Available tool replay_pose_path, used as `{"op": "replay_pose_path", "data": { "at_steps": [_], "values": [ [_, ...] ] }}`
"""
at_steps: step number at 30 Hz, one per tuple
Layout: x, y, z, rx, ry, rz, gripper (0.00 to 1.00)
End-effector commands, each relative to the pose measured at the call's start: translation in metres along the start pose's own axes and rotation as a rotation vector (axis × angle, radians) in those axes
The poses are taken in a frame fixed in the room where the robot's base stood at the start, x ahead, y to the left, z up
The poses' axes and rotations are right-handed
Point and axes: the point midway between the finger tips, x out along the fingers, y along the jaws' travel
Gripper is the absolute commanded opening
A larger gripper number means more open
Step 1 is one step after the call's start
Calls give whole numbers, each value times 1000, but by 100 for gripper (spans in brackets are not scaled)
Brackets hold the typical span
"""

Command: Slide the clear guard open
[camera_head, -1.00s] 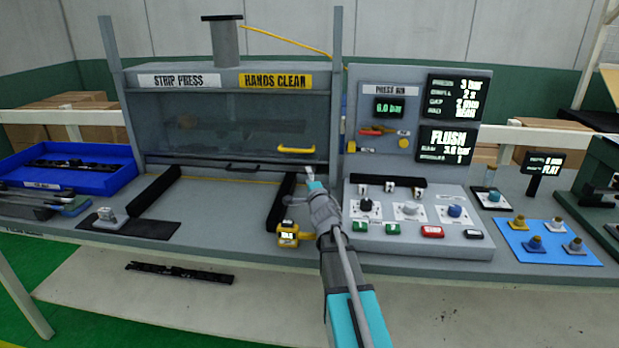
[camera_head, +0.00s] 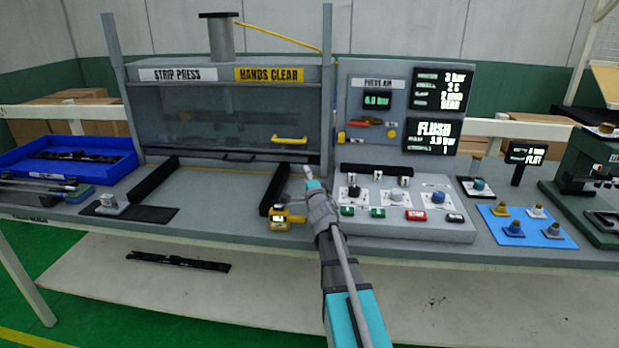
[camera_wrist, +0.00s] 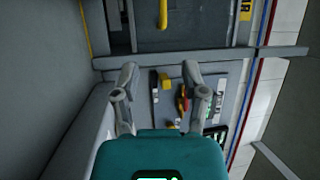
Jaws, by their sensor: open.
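The clear guard (camera_head: 225,125) is a see-through panel on the front of the strip press, and it is down. Its yellow handle (camera_head: 289,140) sits at the panel's lower right. In the wrist view the yellow handle (camera_wrist: 163,14) shows at the top, beyond my fingers. My gripper (camera_head: 310,173) is in front of the press, below and slightly right of the handle in the head view, not touching it. In the wrist view my gripper (camera_wrist: 160,70) has its two fingers wide apart with nothing held between them.
The button panel (camera_head: 400,222) and the press air board (camera_head: 380,90) stand right of the press. A yellow device (camera_head: 281,219) sits near the front edge, left of my arm. Black rails (camera_head: 150,184) flank the clear bed. A blue tray (camera_head: 70,180) stands left.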

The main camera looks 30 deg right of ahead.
Motion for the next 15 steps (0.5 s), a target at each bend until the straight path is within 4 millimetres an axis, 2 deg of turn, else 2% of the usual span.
{"op": "replay_pose_path", "data": {
  "at_steps": [10,15],
  "values": [
    [1,0,-2,0,2,0,57],
    [18,-2,2,2,0,-2,57]
  ]
}}
